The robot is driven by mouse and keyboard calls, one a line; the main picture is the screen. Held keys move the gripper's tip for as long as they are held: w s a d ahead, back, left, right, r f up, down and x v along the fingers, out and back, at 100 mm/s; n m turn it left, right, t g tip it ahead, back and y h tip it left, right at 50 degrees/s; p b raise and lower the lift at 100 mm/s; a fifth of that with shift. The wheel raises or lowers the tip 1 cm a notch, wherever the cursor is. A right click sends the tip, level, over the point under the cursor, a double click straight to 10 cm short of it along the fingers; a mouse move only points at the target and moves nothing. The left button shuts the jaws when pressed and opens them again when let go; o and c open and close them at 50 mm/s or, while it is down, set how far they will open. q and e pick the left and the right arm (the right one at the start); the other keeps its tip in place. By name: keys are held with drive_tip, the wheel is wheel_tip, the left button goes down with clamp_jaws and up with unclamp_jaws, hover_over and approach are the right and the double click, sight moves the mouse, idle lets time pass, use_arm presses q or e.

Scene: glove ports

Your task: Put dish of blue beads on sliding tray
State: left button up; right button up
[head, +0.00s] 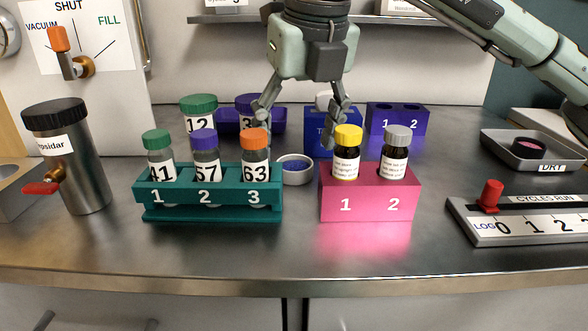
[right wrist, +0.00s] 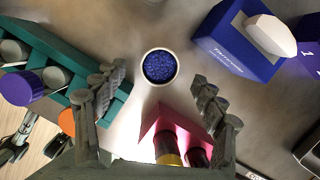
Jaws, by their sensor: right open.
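The dish of blue beads (head: 296,170) is a small round white dish on the steel bench, between the teal rack and the pink rack. It also shows in the right wrist view (right wrist: 159,67), upright and full of dark blue beads. My right gripper (head: 297,143) points down above and around the dish's line, with its fingers wide apart and nothing between them. In the right wrist view the dish lies just beyond and between the fingertips. I cannot tell which thing is the sliding tray; a grey tray (head: 500,150) with a dark round piece and a DRY label stands at the right. My left gripper is out of view.
The teal rack (head: 165,213) with three vials and the pink rack (head: 368,205) with two vials flank the dish in front. A blue box (head: 318,140), a purple bin (head: 222,121) and a two-hole block (head: 412,122) stand behind. A metal canister (head: 85,175) is at left.

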sight(296, 155)
drive_tip(key=x, duration=0.3)
drive_tip(key=c, duration=1)
